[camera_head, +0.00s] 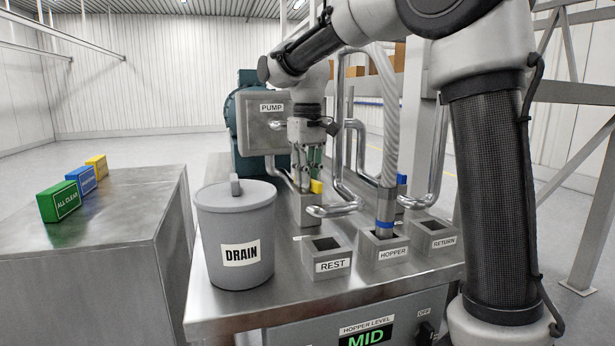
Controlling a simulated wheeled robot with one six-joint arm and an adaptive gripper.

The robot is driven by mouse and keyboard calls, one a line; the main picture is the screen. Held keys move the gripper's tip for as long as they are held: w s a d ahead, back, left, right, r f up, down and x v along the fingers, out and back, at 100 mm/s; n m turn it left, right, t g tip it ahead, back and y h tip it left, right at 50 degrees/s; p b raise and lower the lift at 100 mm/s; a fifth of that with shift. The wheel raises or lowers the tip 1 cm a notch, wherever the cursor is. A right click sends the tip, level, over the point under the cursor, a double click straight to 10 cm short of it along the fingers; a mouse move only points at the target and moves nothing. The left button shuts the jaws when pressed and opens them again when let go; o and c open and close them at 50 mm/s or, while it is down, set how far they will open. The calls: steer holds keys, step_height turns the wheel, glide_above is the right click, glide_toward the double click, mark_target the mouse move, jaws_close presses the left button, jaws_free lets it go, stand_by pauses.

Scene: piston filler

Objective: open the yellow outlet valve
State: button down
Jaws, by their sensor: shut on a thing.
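The yellow outlet valve (317,186) shows as a small yellow handle on a grey metal block, low on the steel bench, beside the bent steel pipes. My gripper (307,178) points straight down over it. Its fingers are shut on the yellow handle, and they hide part of it. How far the handle is turned cannot be told from this view.
A grey lidded DRAIN bucket (236,235) stands at the bench's front left. Sockets labelled REST (327,257), HOPPER (384,247) and RETURN (433,235) line the front, with a ribbed hose (391,130) in HOPPER. The PUMP box (263,124) is behind my gripper.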

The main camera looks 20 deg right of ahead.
steer(key=shift+m, duration=1.7)
steer(key=c, duration=1.4)
jaws_free()
steer(key=shift+c, duration=0.2)
steer(key=shift+r, duration=0.1)
step_height(320, 180, up, 12)
steer(key=shift+s, duration=0.1)
